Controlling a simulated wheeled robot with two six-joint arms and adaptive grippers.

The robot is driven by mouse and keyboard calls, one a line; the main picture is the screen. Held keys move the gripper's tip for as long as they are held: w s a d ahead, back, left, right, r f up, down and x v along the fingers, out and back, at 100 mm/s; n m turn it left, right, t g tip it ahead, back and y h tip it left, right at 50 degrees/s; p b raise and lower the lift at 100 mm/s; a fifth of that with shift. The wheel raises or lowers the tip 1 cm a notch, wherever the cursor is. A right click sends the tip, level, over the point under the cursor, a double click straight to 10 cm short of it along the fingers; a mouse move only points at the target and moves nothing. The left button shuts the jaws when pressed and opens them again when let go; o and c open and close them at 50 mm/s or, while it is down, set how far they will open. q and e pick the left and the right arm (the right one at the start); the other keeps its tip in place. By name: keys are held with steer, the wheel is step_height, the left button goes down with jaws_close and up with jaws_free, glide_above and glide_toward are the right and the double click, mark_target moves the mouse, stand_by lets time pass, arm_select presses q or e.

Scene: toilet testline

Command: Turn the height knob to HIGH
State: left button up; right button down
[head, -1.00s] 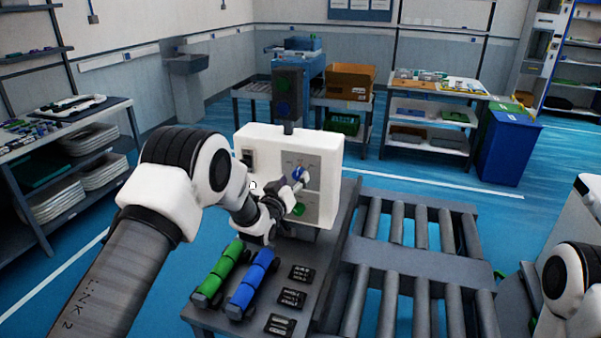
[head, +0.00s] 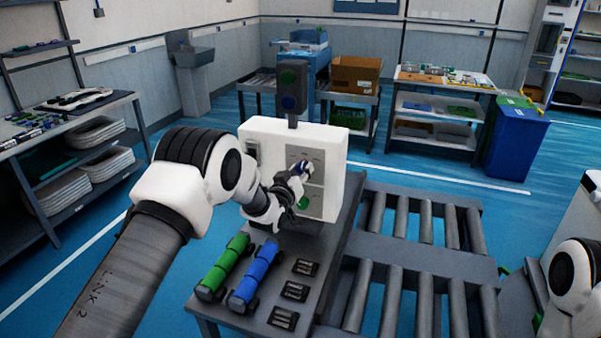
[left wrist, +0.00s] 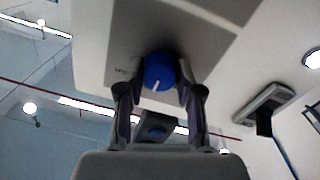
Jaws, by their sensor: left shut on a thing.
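The blue round height knob (left wrist: 158,74) is on the grey panel (left wrist: 103,52) of the white control box (head: 267,128). Its white pointer line points down and slightly left in the left wrist view. Part of a printed label shows to its left, too blurred to read. My left gripper (head: 302,171) is at the upper part of the panel. In the left wrist view the gripper's two fingers (left wrist: 158,92) are shut on the sides of the knob. In the head view the fingers mostly hide the knob. My right gripper is not in view.
A green button (head: 304,203) sits below the knob. A green cylinder (head: 226,262) and a blue cylinder (head: 255,272) lie on the grey bench, beside several dark switch blocks (head: 295,291). A roller conveyor (head: 420,252) stands to the right.

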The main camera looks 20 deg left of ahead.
arm_select(q)
steer(key=shift+f+m+b, duration=0.25)
steer(key=shift+m+b, duration=0.85)
steer(key=shift+b, duration=0.1)
steer(key=m+b, duration=0.2)
steer(key=shift+m, duration=0.3)
steer(key=m+b, duration=0.3)
steer(key=m, duration=0.1)
steer(key=shift+r, duration=0.1)
steer(key=shift+r+m+b, duration=0.1)
steer(key=shift+m+b, duration=0.4)
steer(key=shift+m, duration=0.2)
steer(key=o, duration=1.1)
steer(key=shift+o, duration=0.3)
steer(key=shift+w, duration=0.1)
